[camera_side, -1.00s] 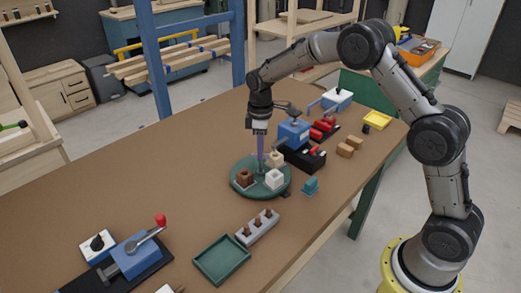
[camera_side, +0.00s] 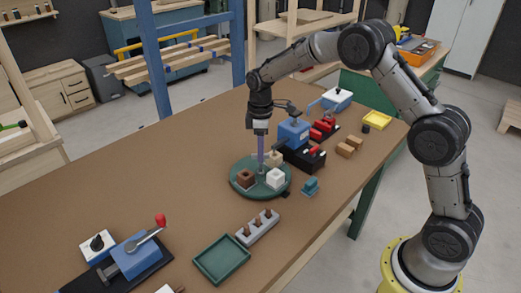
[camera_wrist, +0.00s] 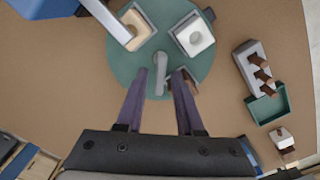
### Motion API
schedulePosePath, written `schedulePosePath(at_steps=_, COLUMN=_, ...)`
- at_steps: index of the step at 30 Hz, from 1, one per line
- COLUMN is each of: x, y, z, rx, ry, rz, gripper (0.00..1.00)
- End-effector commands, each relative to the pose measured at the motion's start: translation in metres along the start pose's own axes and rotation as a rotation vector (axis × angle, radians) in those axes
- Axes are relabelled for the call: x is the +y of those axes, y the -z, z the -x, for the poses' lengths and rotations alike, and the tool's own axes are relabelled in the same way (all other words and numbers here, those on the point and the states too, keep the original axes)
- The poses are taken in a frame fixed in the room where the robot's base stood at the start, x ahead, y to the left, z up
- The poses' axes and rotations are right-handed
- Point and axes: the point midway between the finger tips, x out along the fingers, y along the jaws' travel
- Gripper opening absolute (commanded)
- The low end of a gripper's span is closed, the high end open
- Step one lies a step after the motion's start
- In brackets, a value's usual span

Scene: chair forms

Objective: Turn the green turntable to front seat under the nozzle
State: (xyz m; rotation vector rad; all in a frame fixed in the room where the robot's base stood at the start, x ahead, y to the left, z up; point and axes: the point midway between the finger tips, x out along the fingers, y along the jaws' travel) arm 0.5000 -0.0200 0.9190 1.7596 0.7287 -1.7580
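The round green turntable (camera_side: 247,191) lies flat on the bench and carries small chair-form blocks. A brown block (camera_side: 244,177) is at its left, a white block (camera_side: 275,177) at its right front, and a cream block (camera_side: 274,158) at the back. In the wrist view, the cream block (camera_wrist: 136,26) is by the nozzle arm (camera_wrist: 104,18) of the blue machine (camera_side: 294,133). My gripper (camera_wrist: 157,76) points down over the turntable. Its purple fingers are apart, either side of a grey upright post (camera_wrist: 161,72), with visible gaps. The right finger partly hides the brown block (camera_wrist: 196,92).
A grey rack with brown pegs (camera_side: 257,227) and an empty green tray (camera_side: 222,260) stand in front. A teal block (camera_side: 310,186) is right of the turntable. A blue lever device (camera_side: 134,255) is at front left.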

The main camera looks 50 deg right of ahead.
Motion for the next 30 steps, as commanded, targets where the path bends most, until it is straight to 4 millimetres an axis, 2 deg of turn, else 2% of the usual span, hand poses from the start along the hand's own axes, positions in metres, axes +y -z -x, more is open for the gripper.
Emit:
schedulePosePath(at_steps=10, x=0.000, y=0.000, z=0.000, rx=0.000, ry=0.001, rz=-0.001, gripper=0.45)
schedulePosePath(at_steps=14, x=0.000, y=0.001, z=0.010, rx=0.002, ry=-0.001, rz=-0.001, gripper=0.45)
schedulePosePath(at_steps=30, x=0.001, y=0.001, z=0.116, rx=0.003, ry=-0.002, rz=-0.001, gripper=0.45)
